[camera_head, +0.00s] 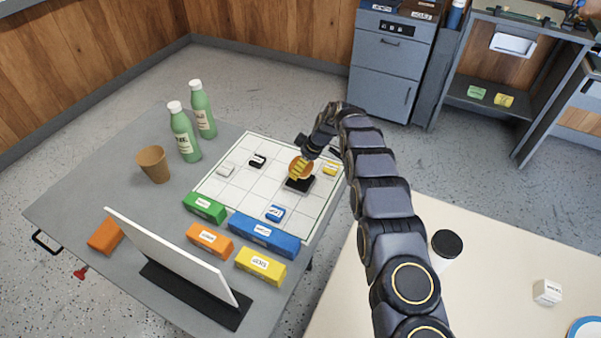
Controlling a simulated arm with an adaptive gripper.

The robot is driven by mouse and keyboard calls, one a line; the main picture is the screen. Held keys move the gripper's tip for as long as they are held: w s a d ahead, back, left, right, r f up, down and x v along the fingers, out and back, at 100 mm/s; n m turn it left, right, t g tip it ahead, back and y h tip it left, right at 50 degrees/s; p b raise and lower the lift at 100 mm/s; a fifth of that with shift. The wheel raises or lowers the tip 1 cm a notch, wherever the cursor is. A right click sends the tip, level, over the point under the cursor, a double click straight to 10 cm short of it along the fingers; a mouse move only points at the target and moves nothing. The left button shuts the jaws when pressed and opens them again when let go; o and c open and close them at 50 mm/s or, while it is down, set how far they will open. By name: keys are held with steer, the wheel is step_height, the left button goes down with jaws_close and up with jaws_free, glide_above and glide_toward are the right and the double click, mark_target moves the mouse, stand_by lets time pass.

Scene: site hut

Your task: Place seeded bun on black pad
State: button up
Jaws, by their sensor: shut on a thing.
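The seeded bun (296,171) is a round orange-brown piece at the right side of the white grid board. The black pad (300,185) is a small dark square on the board, directly below the bun in the picture. My gripper (306,164) reaches in from the right and is shut on the bun, with yellowish fingers across it. The bun overlaps the pad's far edge in this view; I cannot tell whether it touches the pad or is held just above it. My gripper hides part of the bun.
The white grid board (232,192) also holds small white, black, blue and yellow blocks. Green, orange, blue and yellow labelled blocks line its near side. Two green bottles (184,132) and a brown cup (153,164) stand left. A white panel (170,255) stands in front.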

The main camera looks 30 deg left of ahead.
steer(key=shift+w+a+f, duration=0.15)
steer(key=shift+w+f, duration=0.05)
steer(key=shift+f, duration=1.7)
steer(key=shift+f, duration=0.15)
steer(key=o, duration=1.1)
steer(key=v, duration=1.2)
